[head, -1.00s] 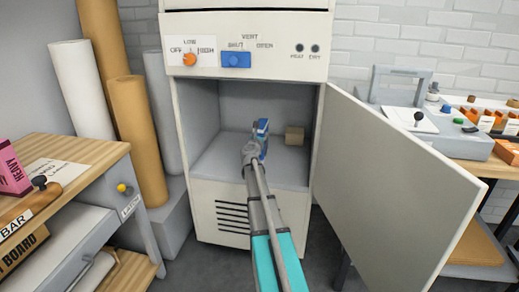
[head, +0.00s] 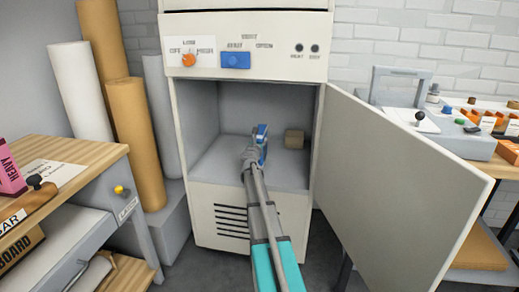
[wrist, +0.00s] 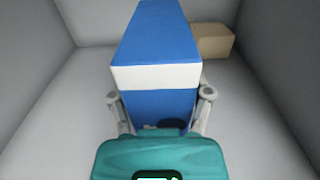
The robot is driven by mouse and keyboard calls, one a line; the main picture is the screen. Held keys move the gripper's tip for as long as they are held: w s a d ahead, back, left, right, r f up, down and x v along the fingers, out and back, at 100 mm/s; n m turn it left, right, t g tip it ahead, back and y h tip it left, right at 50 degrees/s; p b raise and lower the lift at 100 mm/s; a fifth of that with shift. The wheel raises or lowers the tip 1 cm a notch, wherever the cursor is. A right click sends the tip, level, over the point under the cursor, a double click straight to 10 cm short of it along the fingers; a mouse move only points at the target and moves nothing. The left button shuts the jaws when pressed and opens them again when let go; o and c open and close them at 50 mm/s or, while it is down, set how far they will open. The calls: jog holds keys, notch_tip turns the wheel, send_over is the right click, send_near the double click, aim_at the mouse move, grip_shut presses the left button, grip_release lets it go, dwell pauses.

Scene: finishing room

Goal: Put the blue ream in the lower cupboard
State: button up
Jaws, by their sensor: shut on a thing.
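The blue ream (wrist: 155,45), with a white band, fills the middle of the wrist view between the two fingers of my gripper (wrist: 160,103). My gripper is shut on it. In the head view the blue ream (head: 262,138) is small and partly hidden behind my gripper (head: 252,155). Both are inside the open lower cupboard (head: 210,172), above or on its floor; I cannot tell if the ream touches the floor. The cupboard door (head: 395,190) stands wide open to the right.
A tan block (head: 294,139) sits at the back right of the cupboard, close to the ream; it also shows in the wrist view (wrist: 213,40). The cupboard floor to the left is clear. A wooden-topped bench (head: 85,165) stands at the left, and a worktable (head: 490,175) lies behind the door.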

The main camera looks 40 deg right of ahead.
notch_tip(320, 180, down, 3)
jog(key=shift+r+b, duration=0.2)
jog(key=shift+b, duration=0.9)
jog(key=o, duration=1.4)
jog(key=shift+c, duration=0.2)
jog(key=shift+s+a, duration=0.1)
jog(key=v, duration=1.1)
jog(key=shift+s+a, duration=0.25)
jog(key=shift+s, duration=0.1)
jog(key=shift+a, duration=0.1)
